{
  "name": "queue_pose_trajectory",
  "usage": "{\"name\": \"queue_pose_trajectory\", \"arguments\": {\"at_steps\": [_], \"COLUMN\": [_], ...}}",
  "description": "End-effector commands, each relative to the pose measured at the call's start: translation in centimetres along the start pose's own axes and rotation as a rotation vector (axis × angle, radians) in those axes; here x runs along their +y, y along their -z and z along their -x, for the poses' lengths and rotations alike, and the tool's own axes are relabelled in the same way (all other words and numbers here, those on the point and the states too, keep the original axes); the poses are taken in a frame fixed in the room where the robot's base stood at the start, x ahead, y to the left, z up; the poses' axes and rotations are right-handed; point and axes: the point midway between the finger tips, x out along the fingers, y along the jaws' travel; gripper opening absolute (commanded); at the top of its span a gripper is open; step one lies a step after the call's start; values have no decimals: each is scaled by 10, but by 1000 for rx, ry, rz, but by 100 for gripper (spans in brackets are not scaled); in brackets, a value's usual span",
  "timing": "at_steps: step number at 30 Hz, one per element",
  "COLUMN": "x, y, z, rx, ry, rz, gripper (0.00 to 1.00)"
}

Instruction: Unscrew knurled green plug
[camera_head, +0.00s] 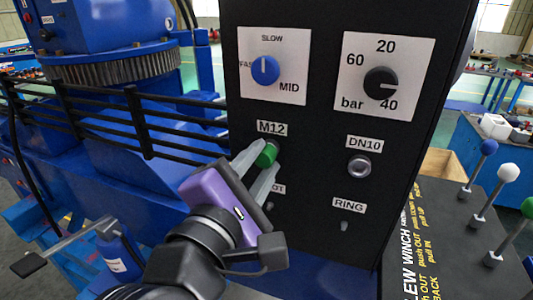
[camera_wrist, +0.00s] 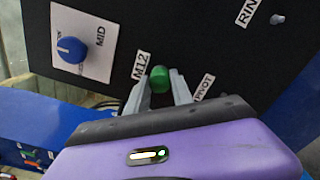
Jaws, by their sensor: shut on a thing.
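The green plug (camera_head: 266,155) sits at the black panel just below the M12 label (camera_head: 272,128). It also shows in the wrist view (camera_wrist: 160,79), between my two fingers. My gripper (camera_head: 266,160) reaches it from the lower left, with one pale finger on each side. The gripper is shut on the plug. The plug's knurling is too small to make out, and its threads are hidden. I cannot tell whether the plug stands off the panel or is seated in it.
On the black panel (camera_head: 310,195) are a blue speed knob (camera_head: 265,70), a black bar knob (camera_head: 381,83) and a DN10 fitting (camera_head: 359,166). Levers with coloured balls (camera_head: 508,172) stand at the right. A black railing (camera_head: 120,118) runs at the left.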

Motion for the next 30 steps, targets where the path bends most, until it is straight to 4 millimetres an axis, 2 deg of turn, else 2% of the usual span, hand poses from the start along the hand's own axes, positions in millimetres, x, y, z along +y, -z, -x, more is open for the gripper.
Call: {"name": "queue_pose_trajectory", "arguments": {"at_steps": [8, 9, 12, 13, 19, 21, 30], "x": [-1, -1, -1, -1, 0, 0, -1], "y": [1, 1, 1, 1, 0, 0, 1], "z": [1, 1, 1, 1, 0, 0, 0], "rx": [3, 3, 2, 2, 1, 1, 0], "ry": [2, 2, 1, 1, 1, 1, 0], "rz": [29, 29, 28, 28, 26, 26, 10], "gripper": [0, 32, 51, 53, 53, 46, 46]}}
